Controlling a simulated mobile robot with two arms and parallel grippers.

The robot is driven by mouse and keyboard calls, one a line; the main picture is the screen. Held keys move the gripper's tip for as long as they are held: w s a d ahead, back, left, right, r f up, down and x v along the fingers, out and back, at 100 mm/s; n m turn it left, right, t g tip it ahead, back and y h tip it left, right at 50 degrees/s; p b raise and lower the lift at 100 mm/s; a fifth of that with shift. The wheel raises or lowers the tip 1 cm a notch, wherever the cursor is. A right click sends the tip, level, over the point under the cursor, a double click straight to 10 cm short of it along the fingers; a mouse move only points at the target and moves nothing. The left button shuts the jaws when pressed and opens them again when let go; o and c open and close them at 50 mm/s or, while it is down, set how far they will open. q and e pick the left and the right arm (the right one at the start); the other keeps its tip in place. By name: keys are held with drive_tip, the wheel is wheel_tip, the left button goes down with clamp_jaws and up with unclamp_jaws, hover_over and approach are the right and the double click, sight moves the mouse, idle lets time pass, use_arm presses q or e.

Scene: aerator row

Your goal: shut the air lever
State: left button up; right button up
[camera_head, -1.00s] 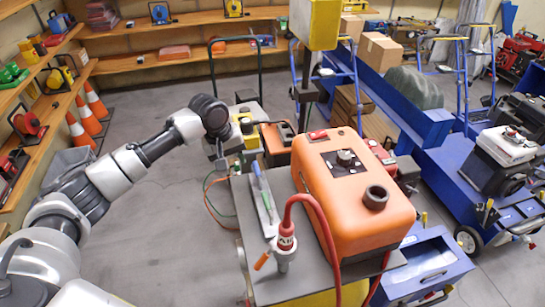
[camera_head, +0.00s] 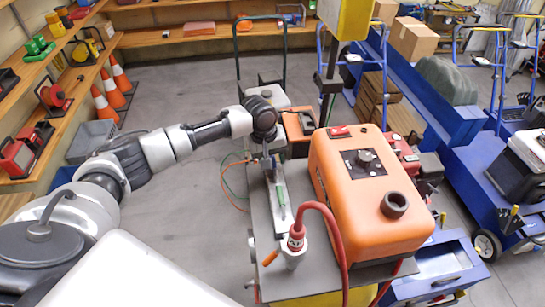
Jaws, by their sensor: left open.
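The air lever (camera_head: 270,258) is a short orange handle on a grey metal valve (camera_head: 292,254) at the near left corner of the machine's grey top. It points out to the lower left. A red hose with a label (camera_head: 296,240) rises from the valve. My left gripper (camera_head: 269,165) points down above the far left part of the grey top, well behind the lever and apart from it. It is open; its fingers are small in the picture. My right gripper is not in view.
An orange machine housing (camera_head: 370,205) with a black cap stands right of the valve. A yellow box on a post (camera_head: 345,18) rises behind. Open floor (camera_head: 185,215) lies left.

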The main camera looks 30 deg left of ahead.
use_arm(q)
drive_tip(key=shift+f, duration=0.1)
drive_tip(key=shift+c, duration=0.4)
clamp_jaws()
